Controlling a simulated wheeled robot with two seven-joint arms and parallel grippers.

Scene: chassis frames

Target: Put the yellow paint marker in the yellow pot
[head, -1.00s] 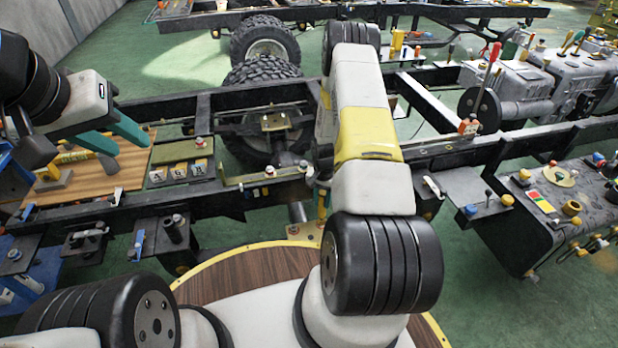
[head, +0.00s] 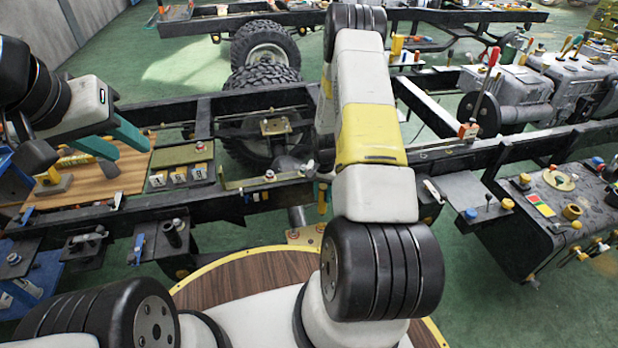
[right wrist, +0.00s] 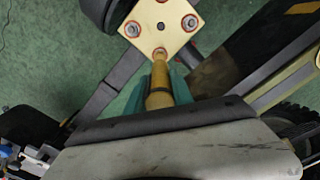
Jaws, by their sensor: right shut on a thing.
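My right gripper (right wrist: 160,100), with teal fingers, is shut on a yellow cylindrical thing, which looks like the yellow paint marker (right wrist: 160,72). Its far end points toward a pale bolted plate (right wrist: 160,25) in the right wrist view; whether it touches cannot be told. In the head view, my right forearm hides most of this gripper. My left gripper (head: 113,142) is open and empty above a wooden board (head: 125,178). A small yellow cup-like thing (head: 572,212) stands on the dark tank at right; I cannot tell if it is the yellow pot.
Black chassis rails (head: 235,103) run across the view. The dark tank (head: 545,240) at right carries several small items. Lettered tiles (head: 179,175) sit beside the board. A large tyre (head: 262,75) stands behind. Green floor is open at lower right.

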